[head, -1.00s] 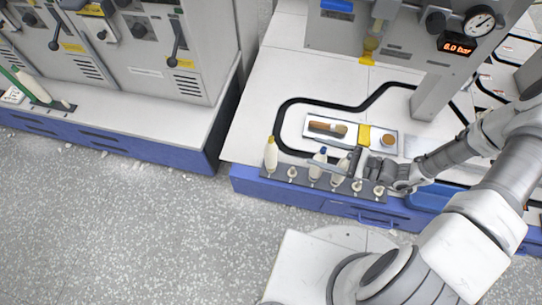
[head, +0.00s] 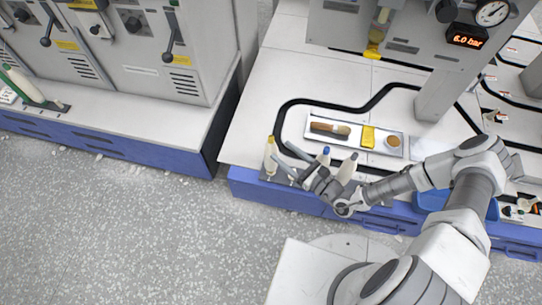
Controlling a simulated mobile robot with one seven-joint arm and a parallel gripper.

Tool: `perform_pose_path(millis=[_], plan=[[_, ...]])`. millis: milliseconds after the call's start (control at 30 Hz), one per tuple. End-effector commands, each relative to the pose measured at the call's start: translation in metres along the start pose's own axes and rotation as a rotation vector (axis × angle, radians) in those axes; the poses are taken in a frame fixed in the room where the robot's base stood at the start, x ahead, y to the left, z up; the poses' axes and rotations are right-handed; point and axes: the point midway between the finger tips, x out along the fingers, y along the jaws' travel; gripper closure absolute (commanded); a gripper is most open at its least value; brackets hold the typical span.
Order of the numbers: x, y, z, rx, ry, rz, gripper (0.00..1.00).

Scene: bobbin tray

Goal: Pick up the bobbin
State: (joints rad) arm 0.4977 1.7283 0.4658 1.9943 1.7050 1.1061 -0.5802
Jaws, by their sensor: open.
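A cream bobbin (head: 269,153) stands upright at the left end of a dark peg rail along the table's front edge. A blue-topped bobbin (head: 324,156) and a pale bobbin (head: 347,168) stand further right, partly hidden by my arm. My gripper (head: 281,157) reaches in from the right, low over the rail, its fingers spread and pointing left. The cream bobbin is at or just beyond the fingertips; I cannot tell whether they touch. Nothing shows between the fingers. My gripper and wrist hide much of the rail and its pegs.
A pale tray (head: 309,134) behind the rail holds a brown brush (head: 330,129), a yellow item (head: 367,137) and a round tan piece (head: 392,141). A blue bin (head: 430,201) stands to the right, partly behind my arm. The white tabletop left of the tray is clear.

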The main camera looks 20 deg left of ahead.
Motion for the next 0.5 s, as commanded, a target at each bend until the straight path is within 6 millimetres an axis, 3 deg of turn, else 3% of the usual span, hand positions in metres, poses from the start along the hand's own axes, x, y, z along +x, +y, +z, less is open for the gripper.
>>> perform_pose_path(millis=[133,500], plan=[[0.028,0.0,-0.003,-0.001,-0.001,0.002,0.35],[0.062,-0.002,-0.002,-0.003,-0.001,0.002,0.35]])
